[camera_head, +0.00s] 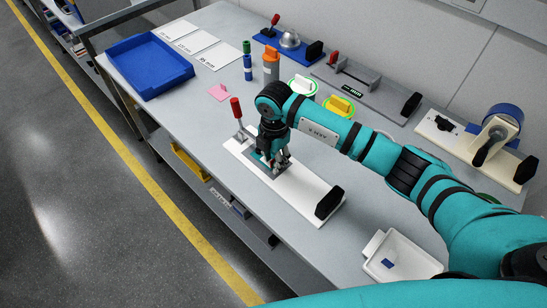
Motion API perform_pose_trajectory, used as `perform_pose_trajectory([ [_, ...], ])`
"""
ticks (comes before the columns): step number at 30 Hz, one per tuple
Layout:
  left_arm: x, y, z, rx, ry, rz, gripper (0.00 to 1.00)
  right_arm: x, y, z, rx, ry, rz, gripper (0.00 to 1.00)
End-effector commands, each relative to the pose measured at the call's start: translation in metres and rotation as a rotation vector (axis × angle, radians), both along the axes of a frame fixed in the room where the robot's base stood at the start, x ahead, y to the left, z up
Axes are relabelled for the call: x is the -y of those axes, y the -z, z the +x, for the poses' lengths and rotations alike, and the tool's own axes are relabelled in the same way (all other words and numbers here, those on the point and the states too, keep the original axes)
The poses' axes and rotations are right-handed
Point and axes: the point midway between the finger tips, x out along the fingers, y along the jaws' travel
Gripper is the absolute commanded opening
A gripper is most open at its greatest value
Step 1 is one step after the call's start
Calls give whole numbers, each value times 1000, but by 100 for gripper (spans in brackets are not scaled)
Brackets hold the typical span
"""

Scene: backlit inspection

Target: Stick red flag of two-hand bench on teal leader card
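My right gripper (276,165) points down over a white fixture (300,195) on the grey bench. Its fingers are at a small grey plate on that fixture; whether they are open or hold something is too small to tell. A red-handled lever (237,108) stands upright at the fixture's far left end, and a black knob (329,202) sits at its near right end. A small pink flag-like piece (219,92) lies flat on the bench, left of my arm and apart from the gripper. My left gripper is not in view.
A blue tray (122,50), white cards (196,42), a green-and-blue marker (247,66) and an orange-topped bottle (271,70) stand at the back. Grey and blue fixtures and a tape dispenser (490,140) line the right. A white bin (420,265) holds a blue piece.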

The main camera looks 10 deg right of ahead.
Motion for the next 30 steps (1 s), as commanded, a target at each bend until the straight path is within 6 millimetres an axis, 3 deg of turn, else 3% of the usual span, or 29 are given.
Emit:
perform_pose_trajectory([
  [7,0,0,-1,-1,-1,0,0,0,-1,0,0,0,0,33],
  [11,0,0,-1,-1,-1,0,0,0,-11,1,2,0,0,33],
  [24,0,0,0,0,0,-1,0,1,-97,0,4,-1,0,33],
  [30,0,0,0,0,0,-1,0,1,-117,-1,2,0,1,33],
])
